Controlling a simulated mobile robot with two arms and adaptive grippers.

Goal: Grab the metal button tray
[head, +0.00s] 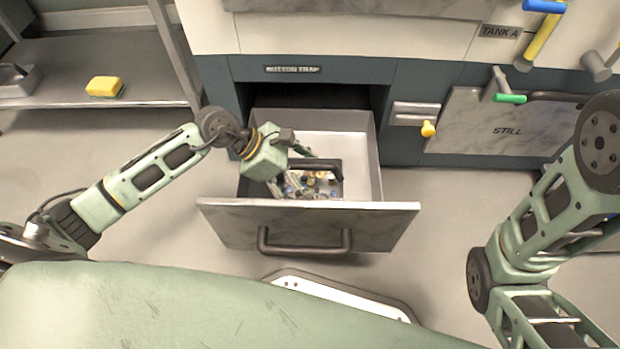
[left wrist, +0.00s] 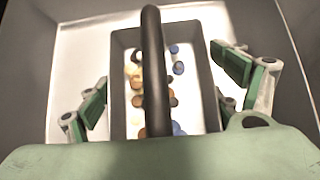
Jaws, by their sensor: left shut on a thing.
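The metal button tray (head: 341,178) is a small dark grey tray with an upright bar handle over it and colored buttons inside. It sits within an open drawer (head: 225,222). In the left wrist view the tray (left wrist: 203,75) fills the middle, with its black handle running across it. My own wrist housing hides the tray's near end there. My right gripper is outside the view.
The drawer hangs below a "BUTTON TRAP" label (head: 292,69), with walls around the tray. A yellow sponge (head: 105,86) lies on a grey shelf (head: 60,58) at left.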

